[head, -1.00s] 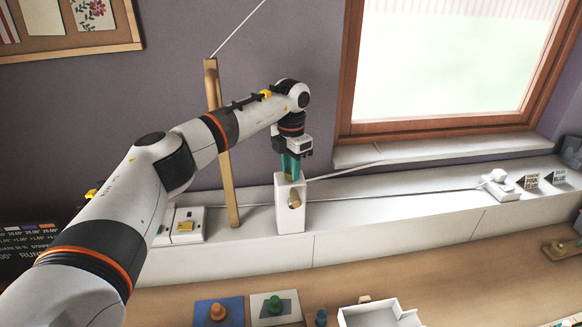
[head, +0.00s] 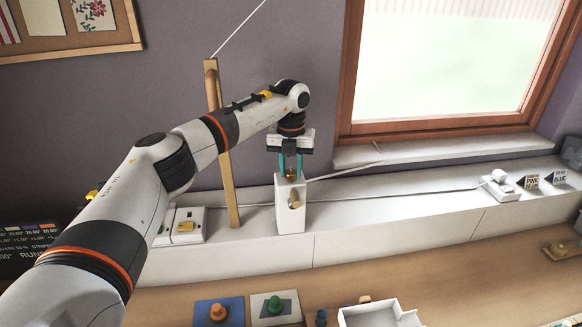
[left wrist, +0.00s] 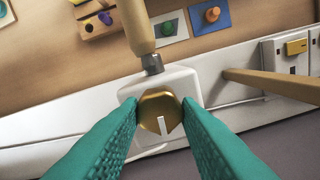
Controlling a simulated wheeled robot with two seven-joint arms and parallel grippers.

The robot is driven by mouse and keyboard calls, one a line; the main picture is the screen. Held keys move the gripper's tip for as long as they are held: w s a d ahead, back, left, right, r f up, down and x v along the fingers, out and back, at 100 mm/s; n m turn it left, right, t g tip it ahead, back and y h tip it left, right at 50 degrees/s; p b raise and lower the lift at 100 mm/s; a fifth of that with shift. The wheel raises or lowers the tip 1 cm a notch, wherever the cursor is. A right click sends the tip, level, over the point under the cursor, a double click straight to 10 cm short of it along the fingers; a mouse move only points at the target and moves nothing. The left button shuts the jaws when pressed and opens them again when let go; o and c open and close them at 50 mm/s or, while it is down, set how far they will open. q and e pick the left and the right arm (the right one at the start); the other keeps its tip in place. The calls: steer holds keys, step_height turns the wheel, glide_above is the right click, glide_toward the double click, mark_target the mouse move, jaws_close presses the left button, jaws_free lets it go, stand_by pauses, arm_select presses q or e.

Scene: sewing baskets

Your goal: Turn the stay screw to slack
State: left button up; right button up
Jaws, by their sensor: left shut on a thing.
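The stay screw (head: 291,176) is a brass hexagonal head on top of a white post (head: 289,215) on the sill. In the left wrist view the screw head (left wrist: 158,110) bears a white line pointing toward the bottom of the picture. My left gripper (head: 291,171) points down over the post, its teal fingers on either side of the screw head and shut on it. A wooden peg with a metal collar (left wrist: 152,63) sticks out of the post's front; it also shows in the head view (head: 294,200). My right gripper is not in view.
A wooden pole (head: 223,150) stands left of the post. Beside it is a white switch box (head: 190,224). A white cord (head: 400,194) runs along the sill to a small white block (head: 500,188). A window (head: 440,70) is behind on the right.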

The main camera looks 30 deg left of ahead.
arm_select(q)
steer(key=shift+w+r+n, duration=0.1)
steer(key=shift+r+n, duration=0.15)
steer(key=shift+n, duration=0.15)
steer(key=o, duration=0.9)
steer(key=shift+o, duration=0.4)
steer(key=shift+f, duration=0.15)
